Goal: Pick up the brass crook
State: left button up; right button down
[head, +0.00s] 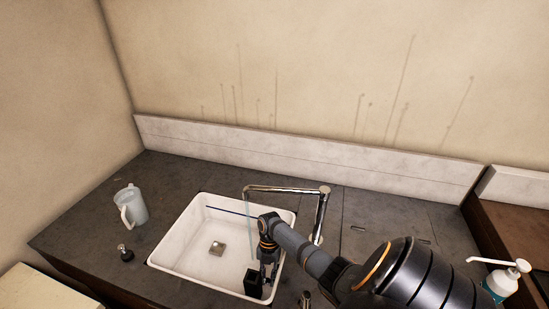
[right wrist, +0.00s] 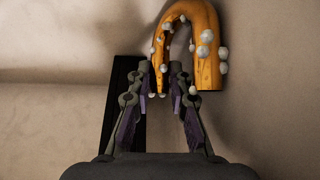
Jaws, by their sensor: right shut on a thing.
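The brass crook (right wrist: 206,62) is a golden U-shaped tube, bend upward, dotted with white foam-like blobs in the right wrist view. My right gripper (right wrist: 161,78) is shut on its left leg, with one fingertip on each side. The right leg hangs free to the right of the fingers. In the head view my right gripper (head: 265,272) points down into the right front part of the white sink (head: 180,247). I cannot make out the crook there. My left gripper is not in view.
A black block (head: 253,284) stands beside the gripper inside the sink. The chrome faucet (head: 320,208) arches over the sink, close behind my right arm, with a pale stream below its spout. A clear jug (head: 133,208) stands left; a pump bottle (head: 502,282) stands right.

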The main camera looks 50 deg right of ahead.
jog(key=shift+w+d+r+b, duration=0.3)
jog(key=shift+d+r+b, duration=0.05)
jog(key=shift+d, duration=0.05)
jog(key=w+d+r+b, duration=0.7)
jog(key=w+d, duration=0.1)
jog(key=d, duration=0.2)
jog(key=shift+r+b, duration=0.15)
jog(key=shift+b, duration=0.2)
